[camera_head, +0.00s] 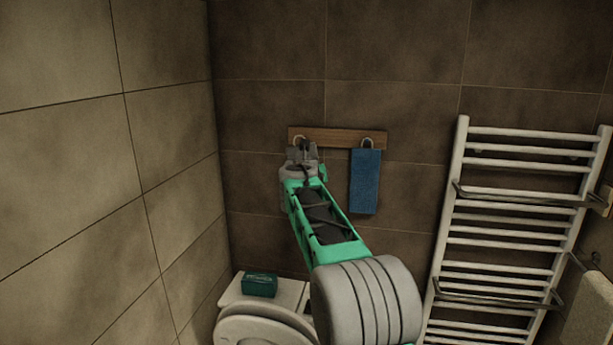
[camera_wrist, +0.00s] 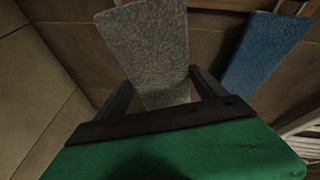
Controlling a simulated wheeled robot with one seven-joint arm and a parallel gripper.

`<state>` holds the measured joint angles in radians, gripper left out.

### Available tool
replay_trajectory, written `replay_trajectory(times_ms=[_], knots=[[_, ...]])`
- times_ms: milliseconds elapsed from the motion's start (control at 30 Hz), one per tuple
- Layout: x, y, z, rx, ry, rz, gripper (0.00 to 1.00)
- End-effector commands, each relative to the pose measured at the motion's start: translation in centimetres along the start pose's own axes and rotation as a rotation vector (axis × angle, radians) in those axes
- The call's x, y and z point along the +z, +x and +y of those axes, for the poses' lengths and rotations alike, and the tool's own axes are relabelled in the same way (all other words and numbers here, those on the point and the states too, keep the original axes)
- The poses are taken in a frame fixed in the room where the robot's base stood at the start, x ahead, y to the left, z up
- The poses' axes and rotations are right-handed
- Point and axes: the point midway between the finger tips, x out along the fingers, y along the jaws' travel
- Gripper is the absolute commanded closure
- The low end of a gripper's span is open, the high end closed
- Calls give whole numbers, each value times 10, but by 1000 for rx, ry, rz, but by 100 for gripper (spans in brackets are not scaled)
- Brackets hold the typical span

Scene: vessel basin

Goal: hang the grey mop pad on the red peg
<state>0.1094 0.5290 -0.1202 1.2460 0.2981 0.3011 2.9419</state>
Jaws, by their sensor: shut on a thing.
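The grey mop pad (camera_wrist: 150,40) fills the upper middle of the wrist view, between my gripper's (camera_wrist: 163,82) two dark fingers. My gripper is shut on the pad. In the head view my gripper (camera_head: 302,152) is in front of the left end of a wooden rail (camera_head: 337,137), just below the left hook (camera_head: 299,140), and hides most of the pad. I see no clearly red peg; the left hook's colour cannot be told. I cannot tell whether the pad touches that hook.
A blue cloth (camera_head: 365,182) hangs from the rail's right hook, and also shows right of the pad in the wrist view (camera_wrist: 265,48). A white towel radiator (camera_head: 447,215) stands at right. A green box (camera_head: 259,285) sits on the toilet cistern below. A tiled side wall is at left.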

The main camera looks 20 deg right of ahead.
Motion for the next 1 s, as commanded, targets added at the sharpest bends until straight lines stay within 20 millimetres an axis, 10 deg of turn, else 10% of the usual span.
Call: replay_trajectory(times_ms=[1000], knots=[[15, 52, -15, -1, 1, 3, 59]])
